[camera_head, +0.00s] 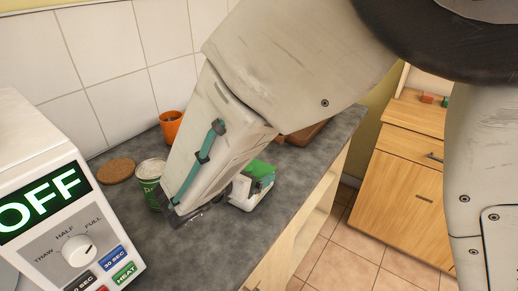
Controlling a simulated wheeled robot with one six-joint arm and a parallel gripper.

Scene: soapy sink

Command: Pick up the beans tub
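A green tub with a pale top (148,178), which looks like the beans tub, stands upright on the grey worktop (225,255). My arm reaches down from the upper right and covers the tub's right side. My gripper (186,217) is low over the worktop, just right of and in front of the tub's base. Its fingers are small and dark here, so I cannot tell whether they are open or touching the tub.
A white appliance (60,215) with an OFF display stands at the left. A cork mat (115,171) and an orange pot (171,128) are behind the tub. A green and white object (252,187) is right of my gripper. The front worktop is clear.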

